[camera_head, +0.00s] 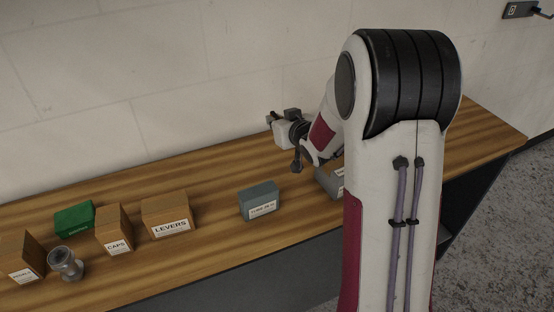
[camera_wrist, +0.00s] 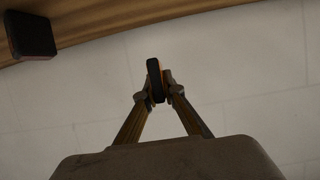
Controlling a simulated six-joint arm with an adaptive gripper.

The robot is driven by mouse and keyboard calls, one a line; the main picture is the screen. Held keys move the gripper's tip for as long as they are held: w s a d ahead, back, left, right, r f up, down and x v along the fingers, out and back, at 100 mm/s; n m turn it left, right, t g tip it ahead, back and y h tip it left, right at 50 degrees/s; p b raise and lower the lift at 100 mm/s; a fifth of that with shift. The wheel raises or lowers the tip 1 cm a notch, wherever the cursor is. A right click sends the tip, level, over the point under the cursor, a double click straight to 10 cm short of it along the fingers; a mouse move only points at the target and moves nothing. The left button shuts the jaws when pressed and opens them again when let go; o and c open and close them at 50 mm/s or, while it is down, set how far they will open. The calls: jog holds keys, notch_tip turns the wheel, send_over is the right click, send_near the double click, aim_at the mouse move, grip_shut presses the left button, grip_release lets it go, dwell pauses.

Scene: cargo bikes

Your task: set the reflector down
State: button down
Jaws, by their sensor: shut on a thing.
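In the wrist view my gripper (camera_wrist: 158,88) is shut on the reflector (camera_wrist: 154,72), a small dark slab with an orange edge. It is held upright between the two fingertips, with the pale wall behind it. A gap shows between it and the wooden bench top (camera_wrist: 120,25) in this view. In the head view my arm reaches over the far right part of the bench (camera_head: 480,130). The gripper end there is small and dark, and I cannot make out the reflector in it.
A dark block with a reddish edge (camera_wrist: 30,36) sits on the bench in the wrist view. Grey box (camera_head: 260,202), grey bin (camera_head: 326,180) partly behind my arm, LEVERS box (camera_head: 168,212), CAPS box (camera_head: 115,230), green box (camera_head: 74,218), brown box (camera_head: 22,258) and grey metal part (camera_head: 66,263) stand leftward.

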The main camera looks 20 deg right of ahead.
jog(key=shift+d+f, duration=0.1)
jog(key=shift+f, duration=0.1)
dwell(0.3)
send_over(276, 158)
jog(key=shift+f, duration=3.1)
jog(key=shift+f, duration=1.85)
jog(key=shift+f, duration=0.15)
jog(key=c, duration=2.2)
grip_release()
jog(key=shift+o, duration=0.2)
